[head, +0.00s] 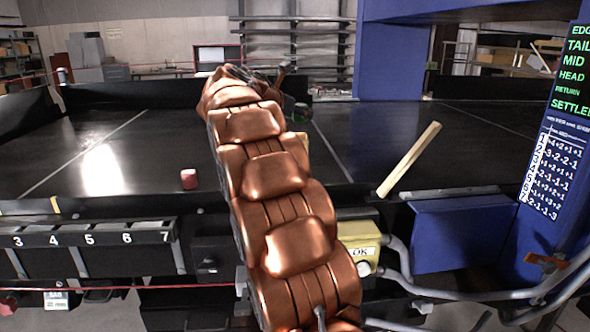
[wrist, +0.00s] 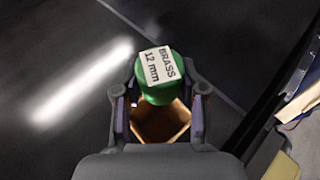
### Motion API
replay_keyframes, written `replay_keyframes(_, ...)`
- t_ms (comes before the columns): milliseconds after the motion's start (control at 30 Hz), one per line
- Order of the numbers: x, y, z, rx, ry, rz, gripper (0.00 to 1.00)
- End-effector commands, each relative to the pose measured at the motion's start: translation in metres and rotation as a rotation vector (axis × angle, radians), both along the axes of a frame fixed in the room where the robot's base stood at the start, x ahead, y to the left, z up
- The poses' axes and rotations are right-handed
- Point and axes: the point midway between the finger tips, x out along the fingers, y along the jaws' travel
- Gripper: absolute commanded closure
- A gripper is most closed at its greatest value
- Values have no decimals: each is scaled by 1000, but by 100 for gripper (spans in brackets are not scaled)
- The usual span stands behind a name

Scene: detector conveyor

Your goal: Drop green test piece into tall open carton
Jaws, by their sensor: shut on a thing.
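In the wrist view, my gripper (wrist: 158,92) is shut on the green test piece (wrist: 153,95), a green cylinder with a white label reading "BRASS 12 mm". A brown open carton (wrist: 178,133) shows just beyond and below the piece, its mouth partly covered by the piece and my gripper. The piece appears to be above the carton's opening; the height gap cannot be told. In the head view, my copper-coloured arm hides most of this area.
A red cylinder (head: 189,180) stands on the black conveyor (head: 150,150) left of my arm. A wooden bar (head: 409,160) lies at the right. A yellow "OK" box (head: 360,241) and numbered rack (head: 90,238) line the front edge. The left belt is mostly clear.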

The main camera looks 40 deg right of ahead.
Motion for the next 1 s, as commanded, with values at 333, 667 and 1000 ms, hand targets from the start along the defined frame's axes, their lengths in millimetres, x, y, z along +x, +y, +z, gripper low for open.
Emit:
replay_keyframes(333,1,1,-4,-1,-1,1,95)
replay_keyframes(667,1,1,-4,0,0,1,30)
replay_keyframes(1000,1,2,-4,0,0,1,30)
